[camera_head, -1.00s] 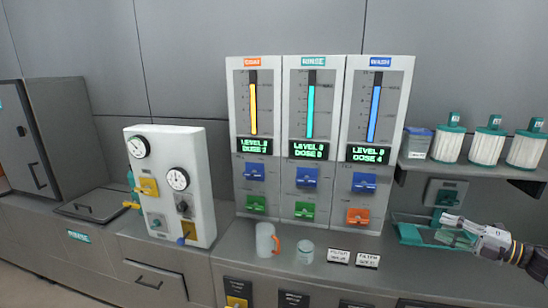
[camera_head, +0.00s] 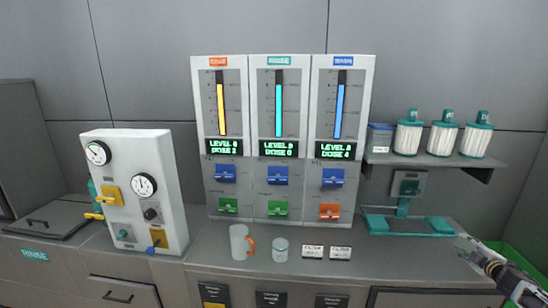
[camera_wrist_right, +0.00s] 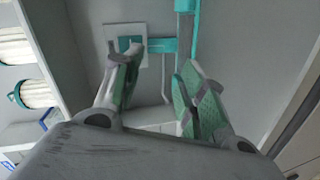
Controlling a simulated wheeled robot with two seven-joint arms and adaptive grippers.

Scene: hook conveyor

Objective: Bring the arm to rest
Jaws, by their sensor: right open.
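My right gripper (camera_head: 468,245) is at the lower right of the head view, in front of the counter's right end. The right wrist view shows its two fingers (camera_wrist_right: 160,85) spread apart with nothing between them. Beyond the fingers in that view are a teal pipe (camera_wrist_right: 184,60) and a pale wall plate with a teal fitting (camera_wrist_right: 127,44). My left gripper is in neither view.
A teal frame (camera_head: 408,225) lies on the counter (camera_head: 215,255) left of my right gripper. A shelf (camera_head: 430,161) with white canisters (camera_head: 441,140) is above it. A mug (camera_head: 238,243) and jar (camera_head: 280,250) stand near the front edge. A green bin (camera_head: 518,268) is at far right.

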